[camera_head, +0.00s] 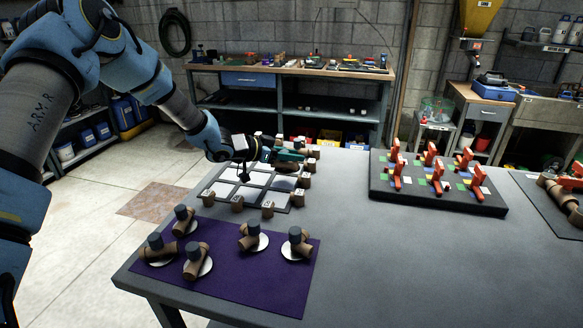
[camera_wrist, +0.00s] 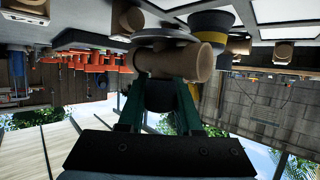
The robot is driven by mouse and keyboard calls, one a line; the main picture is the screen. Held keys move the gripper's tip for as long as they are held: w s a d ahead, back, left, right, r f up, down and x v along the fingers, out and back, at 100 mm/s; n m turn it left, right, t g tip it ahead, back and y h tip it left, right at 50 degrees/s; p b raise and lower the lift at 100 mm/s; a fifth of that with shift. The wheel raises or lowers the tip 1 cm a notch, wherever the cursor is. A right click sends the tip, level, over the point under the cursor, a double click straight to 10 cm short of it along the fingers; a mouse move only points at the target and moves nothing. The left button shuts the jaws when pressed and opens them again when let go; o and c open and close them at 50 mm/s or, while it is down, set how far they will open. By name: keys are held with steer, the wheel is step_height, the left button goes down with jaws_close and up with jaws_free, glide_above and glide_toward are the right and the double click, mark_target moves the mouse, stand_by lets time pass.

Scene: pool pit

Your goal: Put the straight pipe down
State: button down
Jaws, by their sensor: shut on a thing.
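My gripper (camera_head: 290,156) reaches out level over the far side of the tile board, its green fingers pointing right. In the wrist view, my gripper (camera_wrist: 160,100) is shut on the dark stub of a brown straight pipe (camera_wrist: 172,63). The pipe lies crosswise beyond the fingertips, its open round end facing right. The board of pale square tiles (camera_head: 226,173) is ringed by several small brown blocks with pale labels (camera_head: 238,203). In the head view the held pipe is hard to tell from the blocks behind it. I cannot tell whether it touches a surface.
A purple mat (camera_head: 250,287) at the table's front left holds several brown pipe fittings with dark caps (camera_head: 253,237) on white discs. A dark board (camera_head: 440,205) with upright red-orange parts stands to the right. Grey table (camera_head: 400,265) is bare in front of it.

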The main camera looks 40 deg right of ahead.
mark_target(284, 166)
steer(key=shift+f+p, duration=0.45)
steer(key=shift+f, duration=1.55)
steer(key=shift+f, duration=0.15)
steer(key=c, duration=0.9)
jaws_free()
steer(key=shift+o, duration=0.2)
steer(key=b+v, duration=0.2)
steer(key=v, duration=1)
steer(key=shift+b, duration=0.4)
steer(key=shift+w, duration=0.1)
